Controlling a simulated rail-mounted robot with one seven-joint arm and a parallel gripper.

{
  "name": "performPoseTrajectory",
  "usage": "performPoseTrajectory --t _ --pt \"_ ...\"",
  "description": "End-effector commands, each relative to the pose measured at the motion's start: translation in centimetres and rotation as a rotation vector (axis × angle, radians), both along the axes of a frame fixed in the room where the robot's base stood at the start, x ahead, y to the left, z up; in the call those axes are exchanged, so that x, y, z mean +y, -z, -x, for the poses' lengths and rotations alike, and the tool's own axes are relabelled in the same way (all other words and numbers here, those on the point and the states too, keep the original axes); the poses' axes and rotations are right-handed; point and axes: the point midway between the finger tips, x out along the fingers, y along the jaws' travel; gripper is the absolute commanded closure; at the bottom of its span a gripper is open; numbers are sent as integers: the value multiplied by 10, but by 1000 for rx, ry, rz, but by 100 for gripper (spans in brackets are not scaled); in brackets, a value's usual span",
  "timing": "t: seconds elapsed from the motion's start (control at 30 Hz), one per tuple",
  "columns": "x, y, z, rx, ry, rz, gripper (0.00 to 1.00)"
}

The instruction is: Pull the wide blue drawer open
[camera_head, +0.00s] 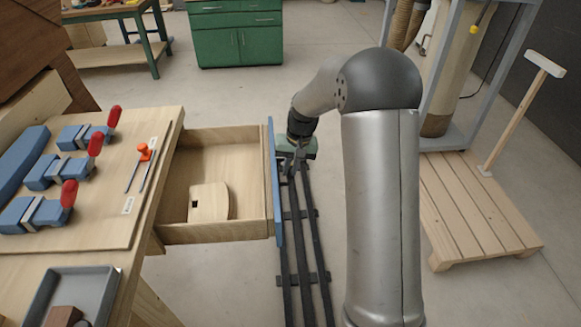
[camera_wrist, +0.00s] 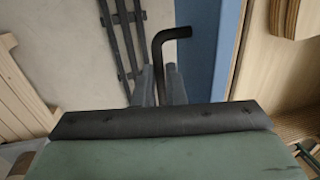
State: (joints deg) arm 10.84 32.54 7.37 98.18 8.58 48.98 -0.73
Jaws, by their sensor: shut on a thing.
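The wide drawer (camera_head: 220,232) stands well out from the workbench on its right side. Its blue front panel (camera_head: 278,215) faces my arm, and it also shows in the wrist view (camera_wrist: 229,45). My gripper (camera_head: 291,168) is at the outer face of this panel, partly hidden by my own wrist. In the wrist view my gripper (camera_wrist: 160,88) is shut on the dark bar handle (camera_wrist: 168,36), which stands out from the blue front. A pale wooden piece with a small dark slot (camera_head: 210,203) lies inside the drawer.
Blue clamps with red grips (camera_head: 45,173) and a grey tray (camera_head: 78,285) are on the workbench top (camera_head: 110,255). Dark floor rails (camera_head: 298,245) run beside the drawer front. A wooden pallet (camera_head: 470,205) lies at right, and a green cabinet (camera_head: 237,40) stands behind.

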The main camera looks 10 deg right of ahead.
Motion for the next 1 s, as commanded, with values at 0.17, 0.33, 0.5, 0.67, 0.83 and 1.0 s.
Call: performPoseTrajectory --t 0.17,0.33,0.5,0.67,0.83,1.0 --pt "0 -1 0 -1 -4 0 100" --pt "0 -1 0 -2 -4 0 100" --pt "0 -1 0 -2 -4 0 67" --pt "0 -1 0 -2 -4 0 67" --pt "-1 -4 0 -3 -4 0 67" --pt "-5 -26 -1 -7 -3 1 67"
